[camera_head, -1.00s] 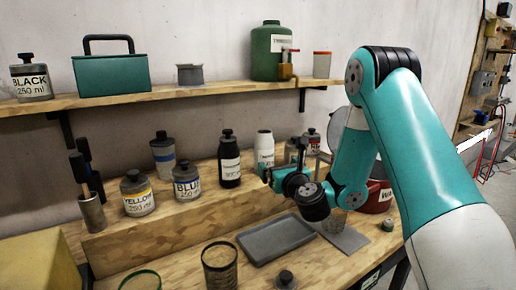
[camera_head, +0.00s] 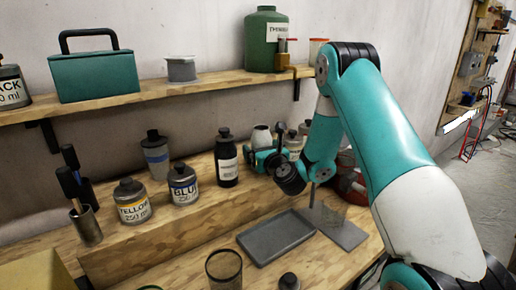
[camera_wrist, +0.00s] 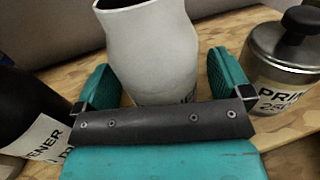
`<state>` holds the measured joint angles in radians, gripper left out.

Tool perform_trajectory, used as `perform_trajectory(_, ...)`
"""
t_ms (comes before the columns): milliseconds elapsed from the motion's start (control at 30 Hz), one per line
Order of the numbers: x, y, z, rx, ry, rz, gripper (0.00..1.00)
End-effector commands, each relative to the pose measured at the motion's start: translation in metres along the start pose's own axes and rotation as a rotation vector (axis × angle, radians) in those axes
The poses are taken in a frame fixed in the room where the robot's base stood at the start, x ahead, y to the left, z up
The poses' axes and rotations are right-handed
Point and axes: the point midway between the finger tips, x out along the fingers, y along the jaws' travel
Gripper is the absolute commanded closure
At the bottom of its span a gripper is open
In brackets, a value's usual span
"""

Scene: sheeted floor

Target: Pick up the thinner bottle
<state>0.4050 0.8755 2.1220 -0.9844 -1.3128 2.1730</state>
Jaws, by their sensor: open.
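A white bottle (camera_head: 262,138) with a dark mouth stands on the raised wooden step, right of the black bottle (camera_head: 226,160). It looks slightly tilted, and its label is mostly hidden. In the wrist view the white bottle (camera_wrist: 150,50) lies between the two teal fingers of my gripper (camera_wrist: 163,84). The fingers are open, one on each side; I cannot tell whether either touches it. In the head view my gripper (camera_head: 266,160) hides the bottle's lower part. A green jug (camera_head: 267,45) on the upper shelf has a label that may read thinner.
The black bottle (camera_wrist: 30,115), its label ending in "ENER", is close left of my gripper. A grey primer tin (camera_wrist: 283,68) is close right. A grey tray (camera_head: 276,239) lies in front, below the step.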

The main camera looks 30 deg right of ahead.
Motion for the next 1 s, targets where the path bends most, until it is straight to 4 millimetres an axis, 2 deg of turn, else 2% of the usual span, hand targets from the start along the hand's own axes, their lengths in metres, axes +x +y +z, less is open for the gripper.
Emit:
perform_trajectory(67, 0.000, 0.000, 0.000, 0.000, 0.000, 0.000, 0.06)
perform_trajectory(300, 0.000, 0.000, 0.000, 0.000, -0.001, 0.000, 0.61)
perform_trajectory(400, 0.000, 0.000, 0.001, 0.000, -0.003, 0.000, 0.78)
perform_trajectory(667, 0.000, 0.000, 0.008, 0.000, -0.004, 0.000, 0.78)
perform_trajectory(1000, 0.000, 0.001, 0.067, 0.000, -0.004, 0.000, 0.78)
